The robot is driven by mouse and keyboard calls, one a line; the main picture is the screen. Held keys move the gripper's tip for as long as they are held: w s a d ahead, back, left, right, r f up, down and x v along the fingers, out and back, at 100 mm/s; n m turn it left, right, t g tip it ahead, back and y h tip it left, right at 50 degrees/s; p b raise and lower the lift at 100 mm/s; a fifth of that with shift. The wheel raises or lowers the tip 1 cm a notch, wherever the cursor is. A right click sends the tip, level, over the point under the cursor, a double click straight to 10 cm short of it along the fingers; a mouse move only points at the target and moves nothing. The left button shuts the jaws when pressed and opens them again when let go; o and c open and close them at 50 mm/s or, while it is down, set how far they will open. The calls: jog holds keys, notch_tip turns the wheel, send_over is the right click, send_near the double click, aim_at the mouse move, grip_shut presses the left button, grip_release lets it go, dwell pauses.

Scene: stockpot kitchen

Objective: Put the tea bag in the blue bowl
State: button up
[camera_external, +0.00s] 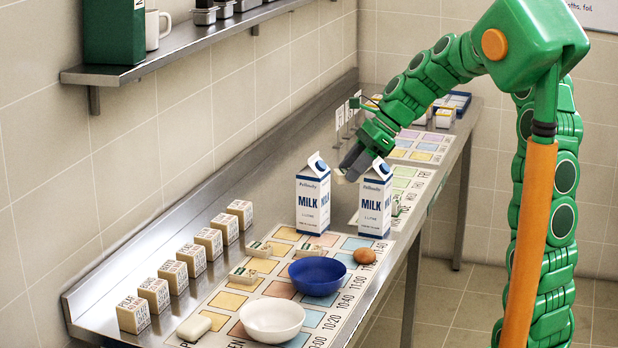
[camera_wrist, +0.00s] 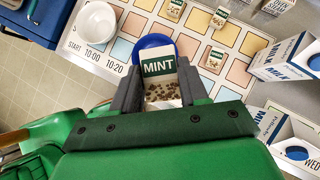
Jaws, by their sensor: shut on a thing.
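My gripper (camera_external: 348,166) is above the counter, near the tops of two milk cartons. In the wrist view its dark fingers (camera_wrist: 160,68) are shut on a tea bag (camera_wrist: 162,90), a white packet with a green MINT label and a clear part showing brown bits. The held tea bag shows as a small pale patch (camera_external: 340,178) at the fingertips in the external view. The blue bowl (camera_external: 317,276) sits on the coloured mat, apart from the gripper and closer to the external camera. In the wrist view its blue rim (camera_wrist: 151,41) shows beyond the tea bag, which partly hides it.
Milk cartons (camera_external: 313,200) (camera_external: 376,206) stand between gripper and bowl. A white bowl (camera_external: 272,320) and brown egg (camera_external: 364,256) flank the blue bowl. Other packets (camera_external: 258,249) lie on the mat (camera_external: 232,300). Lettered cubes (camera_external: 133,315) line the wall side.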

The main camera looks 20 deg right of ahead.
jog(key=s+a+f+n+g, duration=0.1)
jog(key=s+a+f+n, duration=0.15)
jog(key=s, duration=1.15)
send_over(321, 272)
jog(key=s+a, duration=0.2)
jog(key=s, duration=0.3)
jog(key=shift+m, duration=0.25)
jog(key=f, duration=1.6)
jog(key=shift+s+d+f, duration=0.15)
jog(key=shift+d+f, duration=0.05)
jog(key=shift+f, duration=0.2)
jog(key=shift+w+a+f, duration=0.25)
jog(key=shift+w+f, duration=0.3)
jog(key=shift+f, duration=1.65)
jog(key=shift+f, duration=0.4)
jog(key=o, duration=1)
